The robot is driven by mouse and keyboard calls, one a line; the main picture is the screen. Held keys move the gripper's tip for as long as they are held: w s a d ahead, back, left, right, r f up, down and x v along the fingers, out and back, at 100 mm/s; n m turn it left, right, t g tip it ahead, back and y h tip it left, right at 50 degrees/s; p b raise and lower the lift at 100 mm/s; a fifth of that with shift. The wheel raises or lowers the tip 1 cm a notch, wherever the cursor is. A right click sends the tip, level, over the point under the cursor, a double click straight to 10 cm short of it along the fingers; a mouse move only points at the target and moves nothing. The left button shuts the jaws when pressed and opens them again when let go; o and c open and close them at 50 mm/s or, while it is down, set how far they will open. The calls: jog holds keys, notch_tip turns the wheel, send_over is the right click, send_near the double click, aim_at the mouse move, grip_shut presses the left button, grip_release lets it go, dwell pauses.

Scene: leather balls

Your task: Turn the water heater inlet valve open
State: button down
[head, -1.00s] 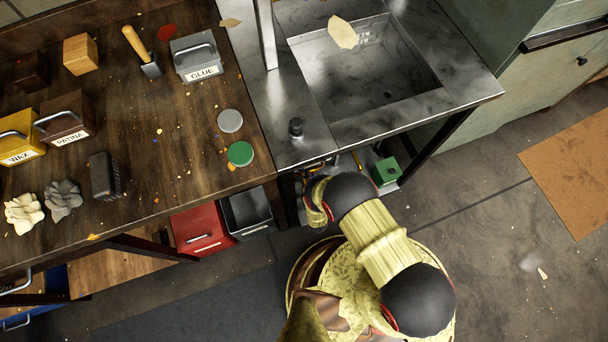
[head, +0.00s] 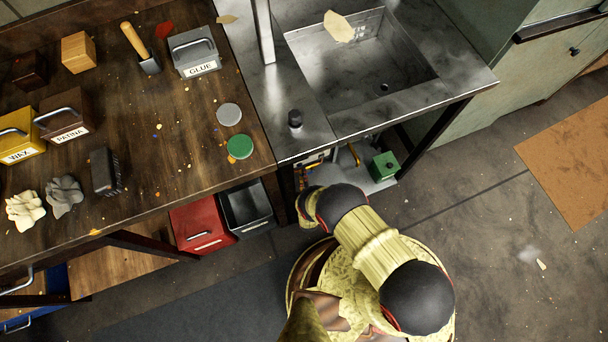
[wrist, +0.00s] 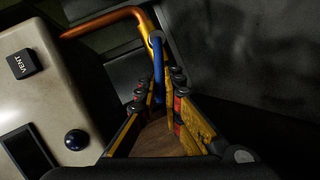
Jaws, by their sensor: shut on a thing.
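The water heater (wrist: 35,75) is a beige box at the left of the wrist view, with a button marked VENT, a dark panel and a round blue knob on it. A blue valve lever (wrist: 158,68) lies lengthwise below that fitting. My gripper (wrist: 162,84) has its two yellow fingers closed on either side of the blue lever and grips it.
The steel sink counter (head: 460,92) overhangs the space where my arm reaches. A green box (head: 384,166) stands on the shelf below. A red bin (head: 200,228) and a dark metal bin (head: 246,205) stand left of my arm.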

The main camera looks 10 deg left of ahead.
jog(key=c, duration=2)
grip_release()
jog(key=shift+o, duration=0.4)
jog(key=shift+r, duration=0.1)
